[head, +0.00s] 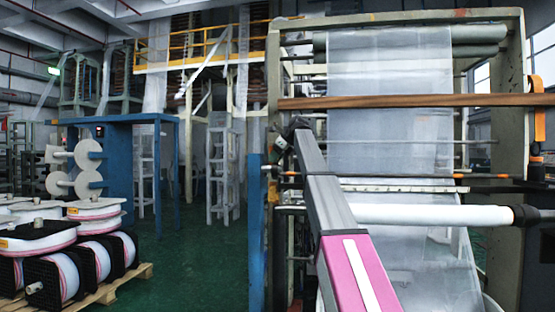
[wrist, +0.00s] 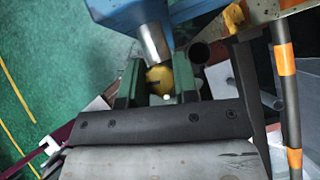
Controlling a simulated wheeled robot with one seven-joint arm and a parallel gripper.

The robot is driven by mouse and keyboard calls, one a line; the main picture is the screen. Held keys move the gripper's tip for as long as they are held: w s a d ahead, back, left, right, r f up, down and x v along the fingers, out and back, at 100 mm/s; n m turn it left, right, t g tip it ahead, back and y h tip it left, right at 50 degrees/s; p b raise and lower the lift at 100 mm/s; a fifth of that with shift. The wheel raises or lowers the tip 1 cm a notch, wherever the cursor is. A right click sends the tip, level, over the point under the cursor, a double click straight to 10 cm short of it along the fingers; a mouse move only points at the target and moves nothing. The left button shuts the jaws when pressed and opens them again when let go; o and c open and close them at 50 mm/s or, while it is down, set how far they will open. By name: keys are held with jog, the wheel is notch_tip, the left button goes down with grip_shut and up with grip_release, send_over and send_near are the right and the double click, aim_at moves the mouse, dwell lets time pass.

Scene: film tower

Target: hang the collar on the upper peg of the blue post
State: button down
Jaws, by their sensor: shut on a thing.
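The collar (wrist: 159,80) shows in the wrist view as a small yellow round piece with a dark slot. My gripper (wrist: 160,88) is shut on it, one green finger on each side. A silver peg (wrist: 154,46) sticks out of the blue post (wrist: 130,12) at the top of the wrist view. The peg's end meets the collar's upper edge in the picture; I cannot tell whether it touches or enters it. In the head view, the blue post (head: 257,235) stands left of my arm.
A machine frame (head: 508,150) with a clear film web (head: 390,90) and a white roller (head: 435,215) stands right of the post. A pallet (head: 118,285) of spools is at left. An orange-banded pole (wrist: 286,85) runs along the right of the wrist view. Green floor is open left of the post.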

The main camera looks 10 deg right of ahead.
jog(key=shift+w+a, duration=0.1)
jog(key=shift+a, duration=0.15)
jog(key=c, duration=0.8)
grip_release()
jog(key=v, duration=1)
jog(key=shift+d+r, duration=0.3)
jog(key=shift+s, duration=0.25)
